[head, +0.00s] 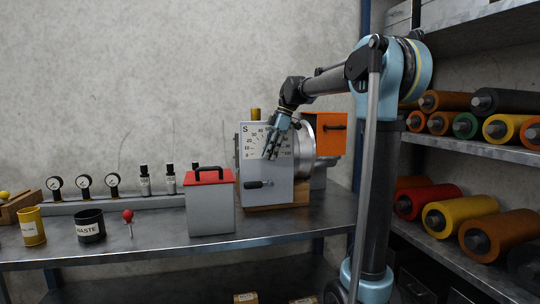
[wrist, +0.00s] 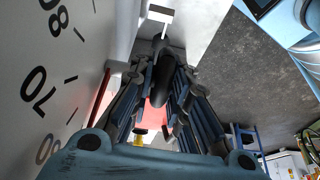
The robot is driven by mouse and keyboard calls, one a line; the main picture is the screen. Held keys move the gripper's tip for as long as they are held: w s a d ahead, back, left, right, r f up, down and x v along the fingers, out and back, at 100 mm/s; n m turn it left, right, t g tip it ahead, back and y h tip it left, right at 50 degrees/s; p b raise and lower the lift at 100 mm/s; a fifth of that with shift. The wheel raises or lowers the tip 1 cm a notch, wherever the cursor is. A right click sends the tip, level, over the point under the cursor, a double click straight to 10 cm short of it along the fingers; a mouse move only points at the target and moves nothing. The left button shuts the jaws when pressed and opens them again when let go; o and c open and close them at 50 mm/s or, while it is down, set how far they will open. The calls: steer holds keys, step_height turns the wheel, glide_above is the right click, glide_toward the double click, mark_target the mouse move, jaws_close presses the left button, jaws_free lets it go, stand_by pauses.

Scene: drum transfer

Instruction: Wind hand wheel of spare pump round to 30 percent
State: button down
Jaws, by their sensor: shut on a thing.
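The spare pump shows as a pale grey box (head: 265,193) on the bench, with a dial marked S (head: 255,138) on its front. Dial marks from 0 to 100 show in part; my gripper hides some of them, and I cannot make out a pointer. My gripper (head: 270,153) reaches down from the upper right in front of the dial. In the wrist view its fingers (wrist: 162,100) close around a black rounded grip (wrist: 161,84); the wheel itself is mostly hidden. The dial's 60, 70 and 80 (wrist: 38,88) show close beside the fingers.
A black lever (head: 258,184) sticks out low on the box front. A grey box with a red lid (head: 209,176) stands close in front to the left. An orange box (head: 326,131) is behind right. Gauges, bottles and a waste pot (head: 90,227) stand farther left.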

steer(key=h, duration=0.2)
steer(key=t+h, duration=0.1)
steer(key=h, duration=0.1)
steer(key=shift+a, duration=0.25)
steer(key=shift+f+t+h, duration=0.1)
steer(key=shift+t+h, duration=0.4)
steer(key=shift+h, duration=1.2)
steer(key=c, duration=1.5)
jaws_free()
steer(key=v, duration=1.1)
steer(key=shift+a+r, duration=0.1)
steer(key=shift+r, duration=0.25)
